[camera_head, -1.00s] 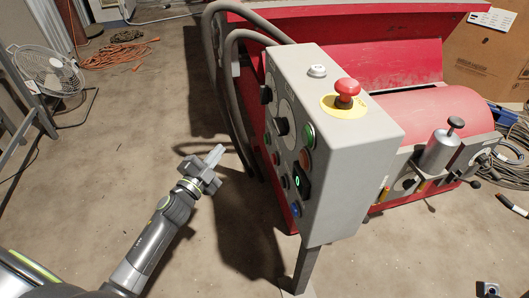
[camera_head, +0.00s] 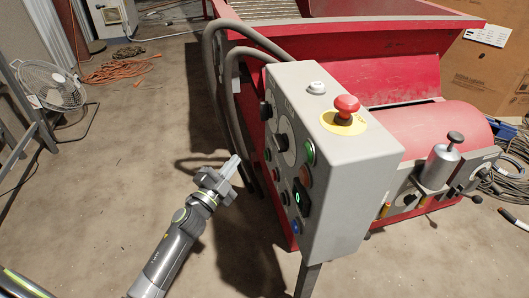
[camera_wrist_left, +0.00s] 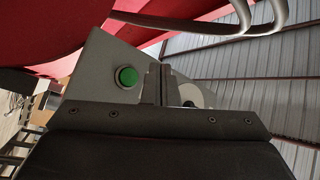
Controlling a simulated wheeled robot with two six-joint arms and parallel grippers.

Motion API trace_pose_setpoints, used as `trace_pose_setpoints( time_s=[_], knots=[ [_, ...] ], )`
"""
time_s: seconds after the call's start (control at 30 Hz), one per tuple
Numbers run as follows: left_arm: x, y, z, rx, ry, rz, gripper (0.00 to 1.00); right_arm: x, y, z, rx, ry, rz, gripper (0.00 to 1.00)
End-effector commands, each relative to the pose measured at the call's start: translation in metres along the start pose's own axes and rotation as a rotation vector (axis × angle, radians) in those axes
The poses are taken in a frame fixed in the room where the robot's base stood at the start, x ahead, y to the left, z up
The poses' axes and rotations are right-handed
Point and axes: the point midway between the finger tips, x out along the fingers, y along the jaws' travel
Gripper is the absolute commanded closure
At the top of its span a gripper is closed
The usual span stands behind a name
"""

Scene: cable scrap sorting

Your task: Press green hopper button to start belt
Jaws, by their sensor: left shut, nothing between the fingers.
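The green button (camera_head: 309,152) is on the side face of the grey control box (camera_head: 350,190). It shows as a round green disc in the left wrist view (camera_wrist_left: 127,77), left of my fingers. My left gripper (camera_head: 232,165) is shut and empty, left of the box face, with a gap between its fingertips and the panel. In the left wrist view the shut fingers (camera_wrist_left: 157,84) point at the panel and hide part of a pale dial. My right gripper is not in view.
A red emergency stop knob (camera_head: 345,107) on a yellow disc tops the box. A lit black rocker switch (camera_head: 301,197) and a blue button (camera_head: 295,227) sit lower. Grey hoses (camera_head: 229,90) curve behind the box. The red hopper machine (camera_head: 360,75) stands behind.

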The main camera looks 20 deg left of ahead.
Motion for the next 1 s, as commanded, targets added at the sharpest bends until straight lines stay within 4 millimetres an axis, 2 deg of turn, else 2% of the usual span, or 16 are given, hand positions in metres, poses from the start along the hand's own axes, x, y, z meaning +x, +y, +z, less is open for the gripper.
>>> trace_pose_setpoints(
  time_s=[0.2, 0.4, 1.0],
  knots=[
    [0.022, 0.015, -0.017, -0.002, 0.001, -0.001, 1.00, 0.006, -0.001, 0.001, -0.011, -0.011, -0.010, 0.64],
    [0.033, 0.024, -0.025, -0.001, 0.002, 0.000, 1.00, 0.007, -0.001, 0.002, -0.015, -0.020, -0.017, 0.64],
    [0.036, 0.027, -0.026, 0.000, 0.002, 0.001, 1.00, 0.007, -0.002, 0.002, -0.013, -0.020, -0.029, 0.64]
  ],
)
